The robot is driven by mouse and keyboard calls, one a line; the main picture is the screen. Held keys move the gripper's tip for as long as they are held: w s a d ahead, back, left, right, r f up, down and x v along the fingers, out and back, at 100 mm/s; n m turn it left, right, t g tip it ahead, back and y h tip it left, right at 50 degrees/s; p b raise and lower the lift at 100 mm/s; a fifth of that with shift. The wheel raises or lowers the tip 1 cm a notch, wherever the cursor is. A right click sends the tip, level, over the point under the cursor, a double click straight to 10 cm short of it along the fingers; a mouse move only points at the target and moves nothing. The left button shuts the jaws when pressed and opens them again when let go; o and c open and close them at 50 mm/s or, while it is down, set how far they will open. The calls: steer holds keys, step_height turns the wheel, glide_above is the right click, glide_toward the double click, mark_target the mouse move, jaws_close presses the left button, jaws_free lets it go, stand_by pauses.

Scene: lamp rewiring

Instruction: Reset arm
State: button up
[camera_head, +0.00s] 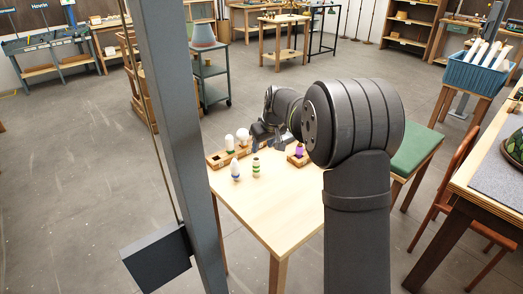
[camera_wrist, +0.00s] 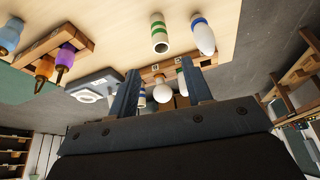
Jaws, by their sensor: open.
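My gripper (camera_head: 262,139) is over the far part of the pale wooden table (camera_head: 268,205). In the wrist view my gripper (camera_wrist: 160,72) has its two blue-grey fingers apart, with nothing visibly clamped. A round white bulb (camera_wrist: 162,92) shows between the fingers; I cannot tell its distance from them. A wooden rack (camera_head: 216,159) at the table's left holds white bulbs (camera_head: 243,136).
A wooden holder with a purple piece (camera_head: 299,149) stands at the table's right; the wrist view also shows blue and orange pieces there. A grey plate with a white ring (camera_wrist: 90,95) lies nearby. A green-topped stool (camera_head: 415,150) stands right. The table's near part is clear.

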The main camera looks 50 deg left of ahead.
stand_by(0.3)
glide_above(257, 176)
steer(key=f, duration=0.7)
steer(key=a+f, duration=0.1)
steer(key=f, duration=0.3)
steer(key=shift+w+f, duration=0.15)
steer(key=shift+w, duration=0.15)
step_height(257, 176, up, 2)
steer(key=shift+r, duration=1)
